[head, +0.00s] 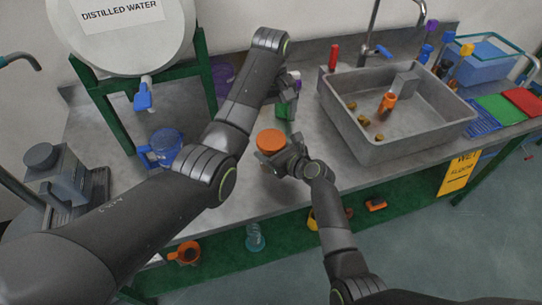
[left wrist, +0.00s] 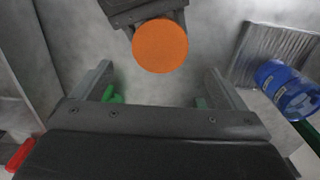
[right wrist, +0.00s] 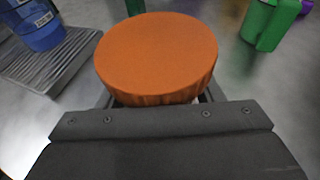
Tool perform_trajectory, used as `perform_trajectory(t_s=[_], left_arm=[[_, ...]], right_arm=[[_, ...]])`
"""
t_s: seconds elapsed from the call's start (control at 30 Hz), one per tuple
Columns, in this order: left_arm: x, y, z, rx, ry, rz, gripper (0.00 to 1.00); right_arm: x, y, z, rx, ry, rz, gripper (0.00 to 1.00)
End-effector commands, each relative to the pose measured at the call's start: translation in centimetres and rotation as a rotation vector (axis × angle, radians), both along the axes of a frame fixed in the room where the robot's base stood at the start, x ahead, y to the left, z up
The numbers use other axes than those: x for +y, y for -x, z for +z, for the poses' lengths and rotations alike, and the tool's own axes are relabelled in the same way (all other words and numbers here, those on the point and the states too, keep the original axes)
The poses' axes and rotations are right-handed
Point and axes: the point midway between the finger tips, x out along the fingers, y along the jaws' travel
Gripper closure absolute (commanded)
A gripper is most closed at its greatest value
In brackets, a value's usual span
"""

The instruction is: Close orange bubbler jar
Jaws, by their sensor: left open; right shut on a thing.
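The orange bubbler jar shows mainly as a round orange lid (head: 270,141), seen from above in the left wrist view (left wrist: 160,46) and close up in the right wrist view (right wrist: 157,55). The jar's body under the lid is mostly hidden. My right gripper (head: 278,157) is shut on the jar, its fingers below the lid's rim. My left gripper (head: 288,90) is open and empty, above the counter and behind the jar in the head view. In the left wrist view its fingers (left wrist: 160,85) are spread apart, with the lid beyond them.
A green container (head: 283,113) stands by my left gripper. A blue jug (head: 165,148) stands left, under the distilled water tank (head: 125,30). The sink (head: 400,140) is at the right, holding small brown pieces and an orange item.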

Motion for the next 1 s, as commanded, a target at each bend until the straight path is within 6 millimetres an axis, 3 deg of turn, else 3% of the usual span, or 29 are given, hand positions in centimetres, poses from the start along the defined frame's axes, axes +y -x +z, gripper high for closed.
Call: perform_trajectory(t_s=[0.27, 0.7, 1.0], left_arm=[[0.0, 0.0, -0.8, 0.002, 0.0, 0.002, 0.06], [0.0, 0.0, -7.0, 0.003, -0.001, 0.003, 0.06], [0.0, 0.0, -8.0, -0.001, 0.0, 0.003, 0.06]], right_arm=[[0.0, 0.0, 0.0, 0.001, 0.001, 0.0, 1.0], [0.0, 0.0, 0.0, 0.001, 0.001, 0.0, 1.0], [0.0, 0.0, 0.0, 0.001, 0.001, 0.0, 1.0]])
